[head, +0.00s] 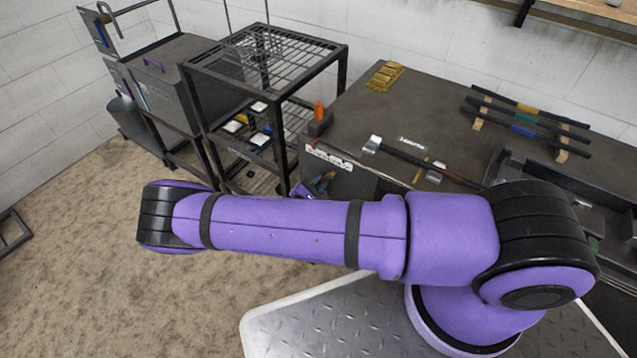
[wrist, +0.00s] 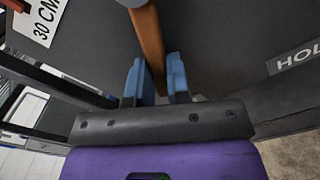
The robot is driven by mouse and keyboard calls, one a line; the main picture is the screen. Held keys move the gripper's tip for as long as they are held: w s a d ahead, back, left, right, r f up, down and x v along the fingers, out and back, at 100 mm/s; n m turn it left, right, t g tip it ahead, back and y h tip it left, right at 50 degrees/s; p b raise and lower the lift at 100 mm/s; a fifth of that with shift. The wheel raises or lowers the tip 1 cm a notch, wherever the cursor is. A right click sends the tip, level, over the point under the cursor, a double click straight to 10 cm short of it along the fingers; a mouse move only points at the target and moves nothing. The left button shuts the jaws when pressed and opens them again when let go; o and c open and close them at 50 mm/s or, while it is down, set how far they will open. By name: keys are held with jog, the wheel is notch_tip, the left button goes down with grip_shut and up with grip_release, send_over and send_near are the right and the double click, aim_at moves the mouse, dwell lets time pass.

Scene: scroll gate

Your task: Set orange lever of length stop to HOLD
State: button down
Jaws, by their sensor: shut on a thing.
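The orange lever (wrist: 150,42) runs down from the top of the wrist view between my two blue fingers. My gripper (wrist: 155,82) is shut on the lever near its lower end. A HOLD label (wrist: 296,58) lies on the dark surface to the right of the lever, and a 30 CM label (wrist: 40,22) is at upper left. The lever stands between the two labels, apart from HOLD. In the head view my gripper (head: 321,184) shows small behind my purple arm, at the front of the dark bench; my arm hides much of that area.
The dark bench (head: 400,105) carries a rack of bars (head: 525,125), a brass-coloured stack (head: 386,76) and a long bar (head: 425,162). An orange piece on a dark block (head: 319,112) is at its left edge. A black wire-shelf frame (head: 265,55) stands close at left.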

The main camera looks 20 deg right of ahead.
aim_at(346, 189)
jog(key=s+d+n, duration=0.1)
jog(key=n, duration=0.1)
jog(key=s+n, duration=0.1)
jog(key=n, duration=0.1)
jog(key=s+d+f+n, duration=0.1)
jog(key=n, duration=0.2)
jog(key=shift+s+d+f, duration=0.1)
jog(key=shift+s+d, duration=0.2)
jog(key=n, duration=0.1)
jog(key=s+n, duration=0.1)
jog(key=d+n, duration=0.1)
jog(key=shift+s+d+r+n, duration=0.1)
jog(key=shift+s+r+n, duration=0.15)
jog(key=shift+s+n, duration=0.1)
jog(key=shift+s+d+r+n, duration=0.25)
jog(key=shift+s+n, duration=0.1)
jog(key=shift+n, duration=0.4)
jog(key=shift+s+d+r+n, duration=0.2)
jog(key=shift+s+n, duration=0.15)
jog(key=shift+n, duration=0.35)
jog(key=c, duration=1.1)
grip_release()
jog(key=v, duration=1)
jog(key=shift+s+a, duration=0.25)
jog(key=shift+a, duration=0.05)
